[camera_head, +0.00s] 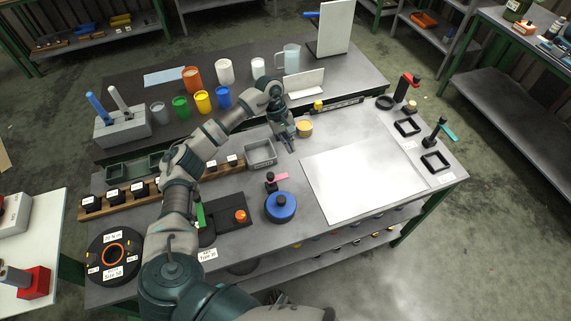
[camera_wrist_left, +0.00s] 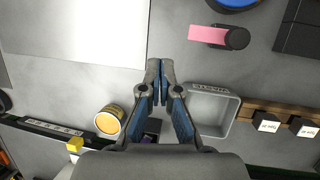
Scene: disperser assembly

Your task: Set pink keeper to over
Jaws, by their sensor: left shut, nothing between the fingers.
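The pink keeper (camera_head: 279,175) is a short flat bar on top of a black post (camera_head: 270,184), just behind a round blue part (camera_head: 281,209) with a dark knob. It points right from the post in the head view. In the left wrist view the pink keeper (camera_wrist_left: 205,34) points left from its post (camera_wrist_left: 238,38). The blue part (camera_wrist_left: 232,3) is cut off at the top edge. The bar lies beside the blue part, not across it. My left gripper (camera_head: 291,147) is shut and empty behind the keeper; its fingertips (camera_wrist_left: 160,68) meet in the wrist view.
A grey bin (camera_head: 260,154) and a yellow-topped can (camera_head: 305,128) stand close to my left gripper. A large white sheet (camera_head: 363,180) lies to the right. A black block with an orange knob (camera_head: 240,216) is left of the blue part. Cups (camera_head: 202,101) stand farther back.

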